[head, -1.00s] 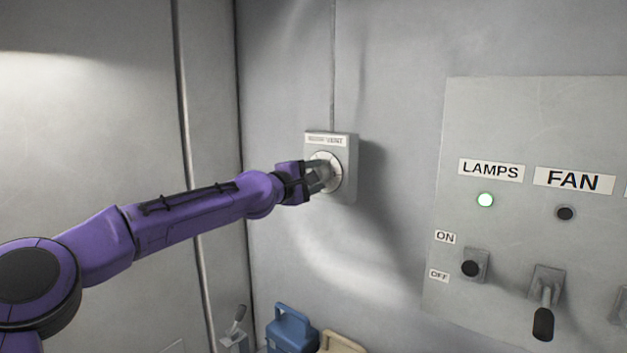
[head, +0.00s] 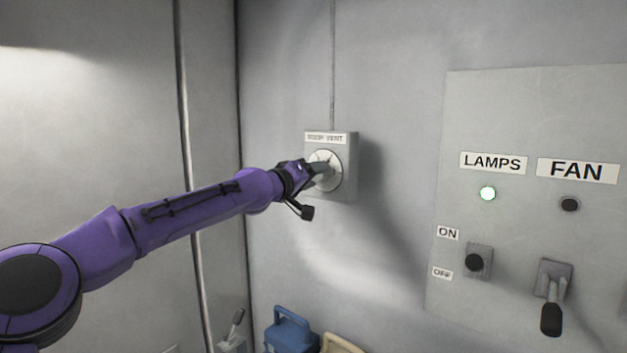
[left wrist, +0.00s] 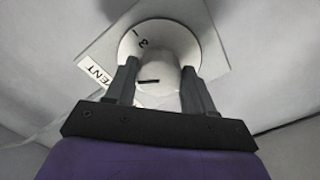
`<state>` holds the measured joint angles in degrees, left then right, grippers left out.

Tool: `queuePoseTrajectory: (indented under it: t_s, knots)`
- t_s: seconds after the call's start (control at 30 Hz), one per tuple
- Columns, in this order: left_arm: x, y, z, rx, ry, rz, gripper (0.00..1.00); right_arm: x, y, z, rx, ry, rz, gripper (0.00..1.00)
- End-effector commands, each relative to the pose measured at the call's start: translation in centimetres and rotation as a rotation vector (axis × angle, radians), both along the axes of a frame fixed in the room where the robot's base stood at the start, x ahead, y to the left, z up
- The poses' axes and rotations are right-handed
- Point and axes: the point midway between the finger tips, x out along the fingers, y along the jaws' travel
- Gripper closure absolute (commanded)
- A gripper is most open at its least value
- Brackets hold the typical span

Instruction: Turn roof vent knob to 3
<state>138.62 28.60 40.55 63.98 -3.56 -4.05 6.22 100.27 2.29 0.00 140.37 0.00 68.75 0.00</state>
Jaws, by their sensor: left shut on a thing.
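The roof vent box (head: 348,150) is a grey square plate on the wall with a "ROOF VENT" label above a round pale dial (head: 333,182). My left gripper (head: 320,170) reaches it from the left. In the left wrist view, the gripper's two fingers (left wrist: 160,88) are shut on the knob (left wrist: 158,92), one on each side. A short black mark shows on the knob. A numeral that looks like 3 shows on the dial (left wrist: 160,30) above the knob, up and left of the mark. Other numerals are hidden or unclear. My right gripper is not in view.
Below stand a blue container (head: 290,332) and a beige one (head: 343,344). The wall around the vent box is clear.

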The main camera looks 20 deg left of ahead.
Motion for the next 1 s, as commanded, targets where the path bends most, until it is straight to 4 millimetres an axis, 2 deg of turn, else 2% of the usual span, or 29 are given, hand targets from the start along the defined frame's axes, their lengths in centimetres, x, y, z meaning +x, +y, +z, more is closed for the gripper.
queuePoseTrajectory:
  t_s: [0.4,1.0]
  knots:
    - [0.09,0.04,-0.50,0.373,-0.130,-0.004,0.77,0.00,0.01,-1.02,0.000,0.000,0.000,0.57]
    - [0.19,0.31,-0.41,0.851,-0.304,-0.004,0.77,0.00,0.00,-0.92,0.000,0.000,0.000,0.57]
